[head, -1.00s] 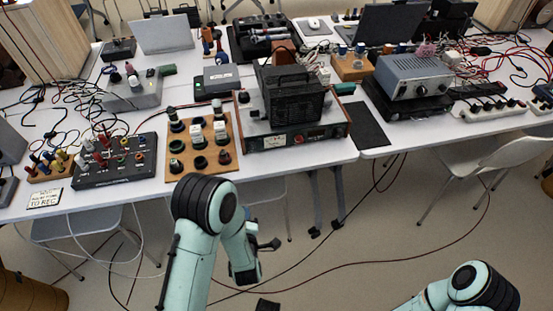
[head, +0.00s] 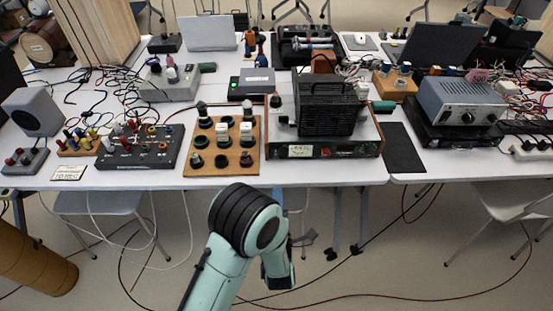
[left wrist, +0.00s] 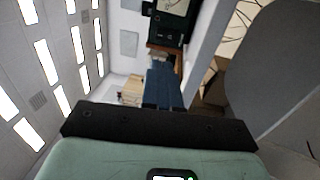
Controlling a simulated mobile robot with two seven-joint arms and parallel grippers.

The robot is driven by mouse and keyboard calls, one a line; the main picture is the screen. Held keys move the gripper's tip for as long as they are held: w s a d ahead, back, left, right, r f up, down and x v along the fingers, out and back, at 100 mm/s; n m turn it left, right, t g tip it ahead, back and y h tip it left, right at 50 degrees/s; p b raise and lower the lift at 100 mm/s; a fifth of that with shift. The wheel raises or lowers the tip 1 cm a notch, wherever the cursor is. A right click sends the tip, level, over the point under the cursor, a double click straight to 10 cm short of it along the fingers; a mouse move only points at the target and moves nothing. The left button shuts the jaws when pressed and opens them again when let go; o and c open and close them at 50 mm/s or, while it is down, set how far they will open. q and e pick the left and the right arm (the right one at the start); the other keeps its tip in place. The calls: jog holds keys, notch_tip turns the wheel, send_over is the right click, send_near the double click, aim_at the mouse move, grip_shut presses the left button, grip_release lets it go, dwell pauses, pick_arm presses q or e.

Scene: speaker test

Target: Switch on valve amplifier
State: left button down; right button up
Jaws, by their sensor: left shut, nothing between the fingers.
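A wood-sided amplifier with a dark front panel (head: 341,150) stands at the front edge of the white table, near the middle of the head view. I take it for the valve amplifier. A black slotted cage (head: 329,105) sits on top of it. Its front has a small lit meter and a red spot; whether it is on I cannot tell. My left gripper (head: 306,241) is shut and empty, in front of and below the table edge, apart from the amplifier. My right gripper is out of view.
A wooden board with several knobs (head: 242,160) and a black box with jacks (head: 141,148) stand left of the amplifier. A black mat (head: 404,147) and a grey unit with a dial (head: 460,101) are on its right. Loose cables lie across table and floor.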

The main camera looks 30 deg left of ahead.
aim_at(276, 151)
pick_arm(q)
jog(key=x, duration=1.2)
jog(key=shift+w+a, duration=0.1)
jog(key=shift+w, duration=0.15)
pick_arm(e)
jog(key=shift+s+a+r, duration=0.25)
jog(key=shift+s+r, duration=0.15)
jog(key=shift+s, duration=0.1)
pick_arm(q)
jog(key=shift+p, duration=0.3)
